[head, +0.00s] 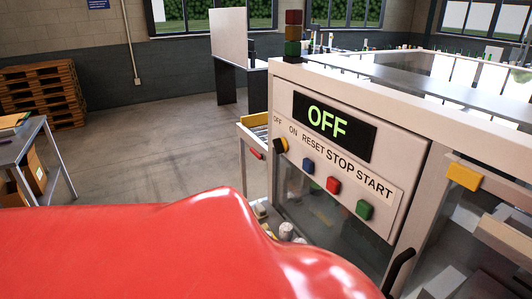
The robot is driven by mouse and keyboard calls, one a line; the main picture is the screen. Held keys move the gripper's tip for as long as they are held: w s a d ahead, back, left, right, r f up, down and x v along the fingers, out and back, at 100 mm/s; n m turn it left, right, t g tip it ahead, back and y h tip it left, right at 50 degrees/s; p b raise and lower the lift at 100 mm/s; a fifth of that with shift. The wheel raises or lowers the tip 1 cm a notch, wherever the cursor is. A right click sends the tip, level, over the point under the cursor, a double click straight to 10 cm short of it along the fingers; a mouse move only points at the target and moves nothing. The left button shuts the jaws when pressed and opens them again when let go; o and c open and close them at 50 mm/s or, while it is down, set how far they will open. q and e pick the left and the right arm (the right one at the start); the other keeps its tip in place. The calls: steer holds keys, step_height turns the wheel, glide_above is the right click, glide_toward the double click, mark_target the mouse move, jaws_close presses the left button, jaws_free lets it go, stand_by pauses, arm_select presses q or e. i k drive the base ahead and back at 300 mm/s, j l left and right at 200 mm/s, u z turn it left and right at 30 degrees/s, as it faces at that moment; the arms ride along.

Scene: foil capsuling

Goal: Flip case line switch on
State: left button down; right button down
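The machine's control panel (400,181) is at the right of the head view. Its black display (335,126) reads OFF in green. A black rotary switch (281,145) with a yellowish mark sits below the OFF and ON labels. To its right are a blue RESET button (308,166), a red STOP button (333,186) and a green START button (364,209). A large glossy red surface, which seems to be my arm, fills the lower left. Neither gripper's fingers can be made out.
A signal tower (292,33) stands on the machine top. A yellow block (464,177) and a black handle (398,270) are on its right part. Wooden pallets (44,95) and a grey table (28,140) stand at left. The floor (160,150) between is clear.

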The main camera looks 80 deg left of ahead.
mark_target(280, 145)
steer(key=u, duration=2.3)
